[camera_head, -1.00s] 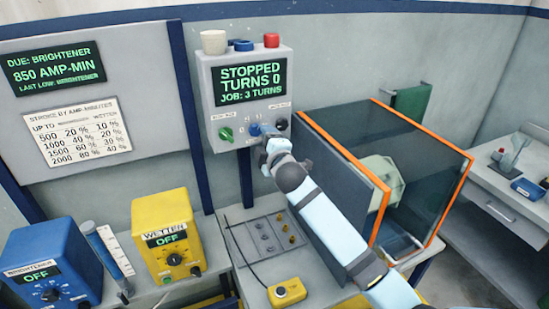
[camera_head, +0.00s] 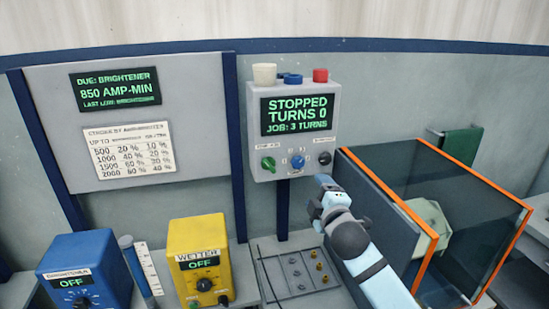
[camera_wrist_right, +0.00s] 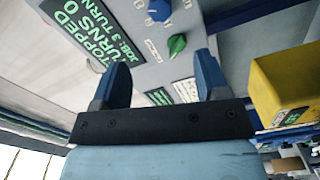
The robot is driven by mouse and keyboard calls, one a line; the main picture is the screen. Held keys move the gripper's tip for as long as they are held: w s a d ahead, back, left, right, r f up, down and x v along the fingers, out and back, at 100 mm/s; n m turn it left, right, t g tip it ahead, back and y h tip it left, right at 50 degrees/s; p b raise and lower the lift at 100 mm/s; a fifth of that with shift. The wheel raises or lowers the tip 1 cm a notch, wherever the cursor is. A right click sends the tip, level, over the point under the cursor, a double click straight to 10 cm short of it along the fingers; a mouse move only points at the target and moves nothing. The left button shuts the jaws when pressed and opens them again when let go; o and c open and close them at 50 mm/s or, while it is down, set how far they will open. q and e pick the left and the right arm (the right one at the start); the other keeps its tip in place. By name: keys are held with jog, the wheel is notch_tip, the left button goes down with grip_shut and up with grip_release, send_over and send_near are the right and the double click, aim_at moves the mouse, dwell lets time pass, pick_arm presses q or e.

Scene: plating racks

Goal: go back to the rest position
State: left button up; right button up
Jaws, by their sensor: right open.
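My right gripper (camera_head: 322,186) is below and a little right of the control box (camera_head: 262,150), clear of its knobs. In the right wrist view its two blue fingers (camera_wrist_right: 160,75) stand apart with nothing between them. The box has a screen (camera_head: 295,112) reading STOPPED, TURNS 0, JOB: 3 TURNS. A green knob (camera_head: 268,164), a blue knob (camera_head: 298,162) and a black knob (camera_head: 325,158) sit below the screen. The green knob (camera_wrist_right: 176,45) and blue knob (camera_wrist_right: 159,10) also show in the right wrist view. My left gripper is not in view.
An orange-edged, dark glass tank (camera_head: 480,225) stands right of my right arm. The yellow WETTER box (camera_head: 190,235) and blue BRIGHTENER box (camera_head: 85,255), both reading OFF, stand left. A grey plate with small fittings (camera_head: 275,278) lies below the control box.

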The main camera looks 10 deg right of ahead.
jog(key=s+a+f+m+g+y, duration=0.1)
jog(key=s+f+m, duration=0.5)
jog(key=s+f, duration=1)
jog(key=s+a+f+m+g+y, duration=0.1)
jog(key=s+f+m+g, duration=0.5)
jog(key=s+f, duration=1)
jog(key=shift+s+a+f+y, duration=0.3)
jog(key=shift+s+a+f, duration=0.1)
jog(key=shift+a+f, duration=0.55)
